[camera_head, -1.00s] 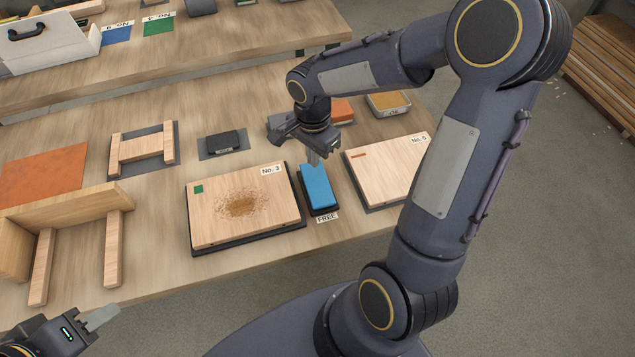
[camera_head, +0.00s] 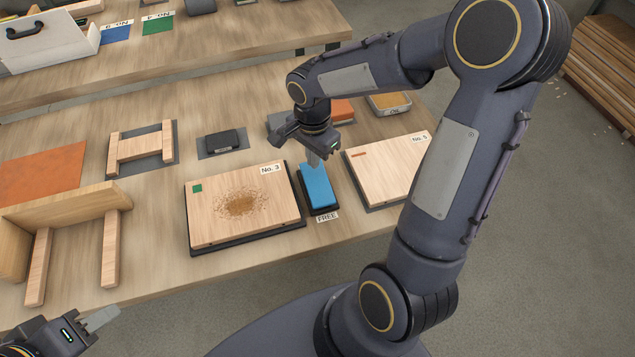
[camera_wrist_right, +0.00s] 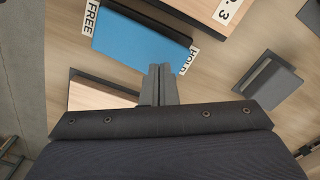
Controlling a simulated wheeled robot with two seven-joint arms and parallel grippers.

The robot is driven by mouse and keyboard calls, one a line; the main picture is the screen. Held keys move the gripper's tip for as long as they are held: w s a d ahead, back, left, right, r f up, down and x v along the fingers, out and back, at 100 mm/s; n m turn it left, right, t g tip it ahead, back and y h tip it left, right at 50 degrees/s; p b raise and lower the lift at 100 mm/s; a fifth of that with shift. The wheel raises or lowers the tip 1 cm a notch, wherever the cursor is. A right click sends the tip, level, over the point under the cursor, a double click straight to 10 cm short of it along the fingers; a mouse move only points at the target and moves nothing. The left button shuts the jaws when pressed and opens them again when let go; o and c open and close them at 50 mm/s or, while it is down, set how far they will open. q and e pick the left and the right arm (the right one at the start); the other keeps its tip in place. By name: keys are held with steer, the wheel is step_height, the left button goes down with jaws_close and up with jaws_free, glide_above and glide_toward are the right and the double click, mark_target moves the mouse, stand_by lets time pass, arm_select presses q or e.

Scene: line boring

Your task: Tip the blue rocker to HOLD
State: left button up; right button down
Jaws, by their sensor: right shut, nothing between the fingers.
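The blue rocker (camera_head: 319,186) sits in a black base on the table, between two wooden boards. Its FREE label (camera_head: 327,217) is at the near end. I cannot tell which end is lower. My left gripper (camera_head: 103,318) is far off at lower left.
The No. 3 board (camera_head: 244,208) lies close to the left of the rocker and the No. 5 board (camera_head: 388,170) close to the right. A small black block (camera_head: 222,141) stands behind. A wooden frame (camera_head: 70,215) stands at left.

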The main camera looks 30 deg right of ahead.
mark_target(315, 172)
steer(key=shift+f+b, duration=1.2)
steer(key=shift+f, duration=0.15)
stand_by(0.4)
steer(key=shift+r+p, duration=2.5)
steer(key=shift+r, duration=1)
steer(key=s+a+r+n+t+y, duration=0.2)
steer(key=s+r+n, duration=0.2)
steer(key=s+n, duration=0.2)
steer(key=s+a+r+n+t+y, duration=0.1)
steer(key=s+a+r+n+t, duration=0.1)
steer(key=s+n, duration=0.5)
steer(key=s+r+t, duration=0.1)
steer(key=s+r, duration=0.1)
steer(key=s, duration=0.2)
steer(key=shift+r+t+y, duration=0.3)
steer(key=shift+r+y, duration=0.1)
